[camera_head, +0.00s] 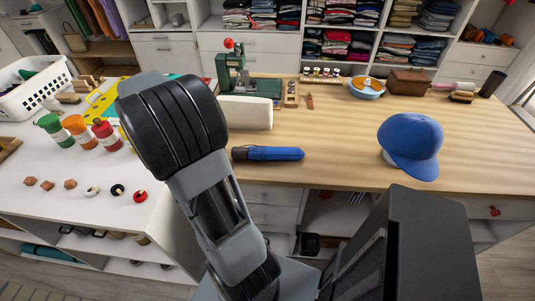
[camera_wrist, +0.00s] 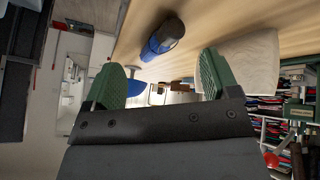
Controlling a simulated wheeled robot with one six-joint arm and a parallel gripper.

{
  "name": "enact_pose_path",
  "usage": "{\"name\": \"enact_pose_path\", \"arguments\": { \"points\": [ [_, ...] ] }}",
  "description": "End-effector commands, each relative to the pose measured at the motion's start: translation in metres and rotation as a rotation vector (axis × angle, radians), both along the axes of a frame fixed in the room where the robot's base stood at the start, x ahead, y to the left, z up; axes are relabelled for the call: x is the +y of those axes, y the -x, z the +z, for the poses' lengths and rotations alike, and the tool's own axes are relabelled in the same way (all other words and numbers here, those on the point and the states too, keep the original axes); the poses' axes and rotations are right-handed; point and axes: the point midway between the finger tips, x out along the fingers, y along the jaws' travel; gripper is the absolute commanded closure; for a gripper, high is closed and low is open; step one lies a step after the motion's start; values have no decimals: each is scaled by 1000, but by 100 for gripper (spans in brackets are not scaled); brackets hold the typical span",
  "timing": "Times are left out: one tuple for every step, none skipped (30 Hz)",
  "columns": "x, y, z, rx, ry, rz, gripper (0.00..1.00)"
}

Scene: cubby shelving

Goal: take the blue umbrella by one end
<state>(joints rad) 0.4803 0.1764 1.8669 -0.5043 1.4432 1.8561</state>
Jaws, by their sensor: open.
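The blue umbrella (camera_head: 272,153) lies folded on the wooden tabletop near its front edge. It points left to right, with its dark end at the left. In the wrist view the umbrella (camera_wrist: 153,46) shows nearly end-on, its black end toward the camera. My gripper (camera_wrist: 162,78) is open, with green-padded fingers apart and nothing between them. The umbrella appears above the gap between the fingertips in the picture and is not held. In the head view my arm hides the gripper.
Several paint bottles (camera_head: 75,127) stand on the white counter at left.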

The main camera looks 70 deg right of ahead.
Motion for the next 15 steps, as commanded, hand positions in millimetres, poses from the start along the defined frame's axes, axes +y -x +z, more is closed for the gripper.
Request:
{"name": "enact_pose_path", "arguments": {
  "points": [
    [-16, 2, -4, 17, 57, -109, 19],
    [-23, 4, -5, 23, 93, -166, 19],
    [-32, 6, -7, 32, 137, -234, 19],
    [-38, 8, -7, 37, 168, -279, 19],
    [-43, 9, -8, 42, 194, -319, 19],
    [-49, 10, -9, 46, 226, -363, 19],
    [-52, 12, -10, 51, 247, -392, 19],
    [-55, 13, -10, 53, 265, -416, 19],
    [-59, 16, -12, 56, 284, -441, 19],
    [-62, 18, -14, 58, 295, -455, 19],
    [-64, 21, -17, 59, 305, -467, 19],
    [-67, 25, -21, 61, 311, -476, 19],
    [-69, 29, -25, 61, 315, -482, 19],
    [-70, 33, -28, 61, 317, -484, 19],
    [-72, 38, -34, 61, 318, -486, 19]
  ]
}}
